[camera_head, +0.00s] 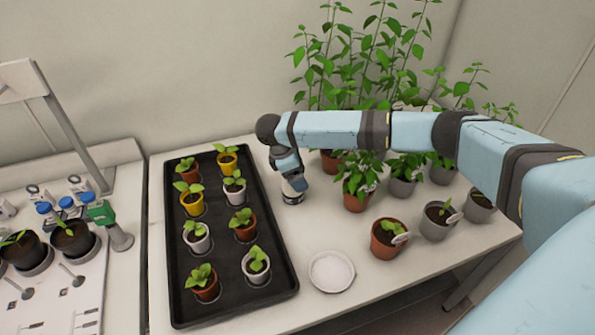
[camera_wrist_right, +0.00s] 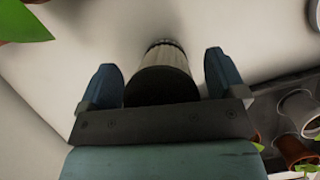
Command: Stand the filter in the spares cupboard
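A short cylinder, which looks like the filter (camera_head: 294,198), stands upright on the white table just right of the black tray. In the right wrist view the filter (camera_wrist_right: 165,72) has a dark near end and a pale metallic body. My right gripper (camera_head: 290,172) points down over it. In the wrist view its two blue fingers (camera_wrist_right: 163,62) are apart, one on each side of the filter, with narrow gaps showing. My left gripper is not in view. I see no spares cupboard in either view.
A black tray (camera_head: 176,285) with several potted seedlings lies left of the filter. A white dish (camera_head: 331,271) sits in front. Potted plants (camera_head: 388,238) crowd the right and back. A bench with blue-capped bottles (camera_head: 45,208) is at far left.

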